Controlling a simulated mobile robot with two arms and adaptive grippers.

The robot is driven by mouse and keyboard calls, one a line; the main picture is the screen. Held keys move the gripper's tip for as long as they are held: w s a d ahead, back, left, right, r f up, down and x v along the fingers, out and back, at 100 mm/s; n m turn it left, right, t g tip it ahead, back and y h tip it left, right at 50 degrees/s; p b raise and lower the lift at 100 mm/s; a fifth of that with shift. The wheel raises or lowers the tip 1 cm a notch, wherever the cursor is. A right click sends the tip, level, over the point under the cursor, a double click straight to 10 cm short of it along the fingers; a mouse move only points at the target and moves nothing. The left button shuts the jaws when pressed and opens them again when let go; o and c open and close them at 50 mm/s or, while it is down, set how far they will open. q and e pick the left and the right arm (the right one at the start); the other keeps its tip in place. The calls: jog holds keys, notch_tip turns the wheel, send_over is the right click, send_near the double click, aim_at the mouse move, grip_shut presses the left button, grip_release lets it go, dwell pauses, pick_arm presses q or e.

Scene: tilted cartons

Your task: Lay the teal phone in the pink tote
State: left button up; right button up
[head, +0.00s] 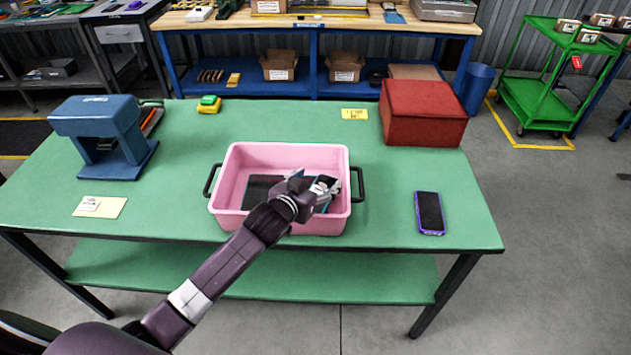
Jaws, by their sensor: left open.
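The pink tote (228,213) stands on the green table, with a black handle on each side. A dark flat slab with a thin teal edge (261,190) lies inside it on the left, consistent with the teal phone. My left gripper (318,186) reaches over the tote's right half and is open. Another dark patch with a teal edge shows beside its fingers; I cannot tell whether it belongs to the same thing. The gripper and wrist hide part of the tote's inside and front wall. My right gripper is not in view.
A phone in a purple case (430,213) lies right of the tote. A red box (423,112) stands at the back right and a blue machine (105,135) at the left. A yellow-green block (209,104) and a yellow card (354,114) lie behind.

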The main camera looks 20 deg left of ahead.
pick_arm(q)
jog(key=shift+r, duration=0.35)
jog(key=v, duration=0.6)
jog(key=b+v, duration=0.1)
jog(key=v, duration=0.5)
jog(key=shift+r, duration=0.3)
jog(key=shift+f, duration=0.1)
